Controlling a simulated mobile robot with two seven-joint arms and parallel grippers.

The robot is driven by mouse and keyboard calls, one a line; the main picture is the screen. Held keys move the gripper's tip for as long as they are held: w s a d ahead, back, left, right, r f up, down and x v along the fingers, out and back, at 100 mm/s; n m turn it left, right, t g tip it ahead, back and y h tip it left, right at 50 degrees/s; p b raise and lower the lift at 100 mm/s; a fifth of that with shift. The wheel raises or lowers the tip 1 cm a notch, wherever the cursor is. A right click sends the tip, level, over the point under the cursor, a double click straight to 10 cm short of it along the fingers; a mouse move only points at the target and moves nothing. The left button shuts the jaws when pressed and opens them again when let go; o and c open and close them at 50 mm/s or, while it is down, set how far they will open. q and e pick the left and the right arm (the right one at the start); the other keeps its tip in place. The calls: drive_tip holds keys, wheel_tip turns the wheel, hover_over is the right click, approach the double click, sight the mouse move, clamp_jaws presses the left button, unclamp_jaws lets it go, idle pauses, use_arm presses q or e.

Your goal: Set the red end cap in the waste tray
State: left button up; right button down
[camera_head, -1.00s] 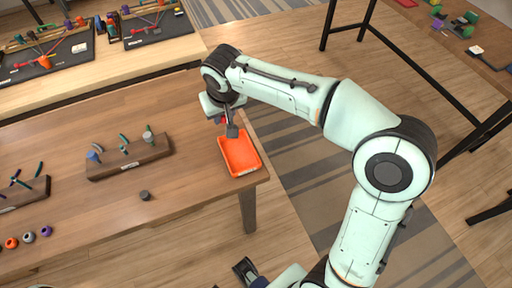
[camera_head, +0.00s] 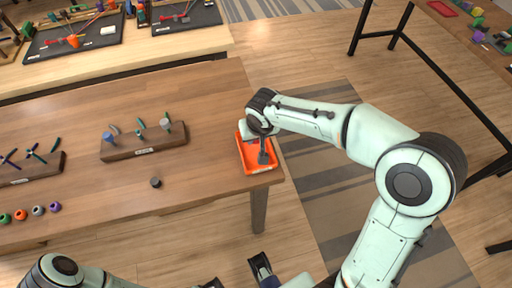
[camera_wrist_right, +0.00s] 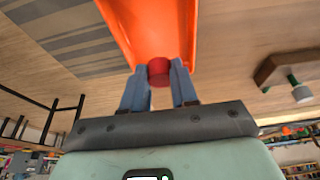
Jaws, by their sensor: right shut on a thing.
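The red end cap (camera_wrist_right: 159,72) shows in the right wrist view, held between the two blue-grey fingertips of my right gripper (camera_wrist_right: 159,80). The orange waste tray (camera_wrist_right: 150,25) lies behind it in that view. In the head view the tray (camera_head: 258,168) stands at the table's right end, and my right gripper (camera_head: 263,156) is over its inside. The cap is hidden there, and I cannot tell whether it touches the tray floor.
A wooden peg block (camera_head: 143,151) with several upright pegs stands left of the tray. A small dark cylinder (camera_head: 155,182) stands in front of it. Several coloured caps (camera_head: 38,210) line the table's left front. Bare tabletop lies between the block and the tray.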

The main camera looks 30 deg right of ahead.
sight(255, 150)
wheel_tip(255, 150, down, 6)
drive_tip(key=shift+r+b, duration=0.1)
drive_tip(key=shift+b, duration=0.35)
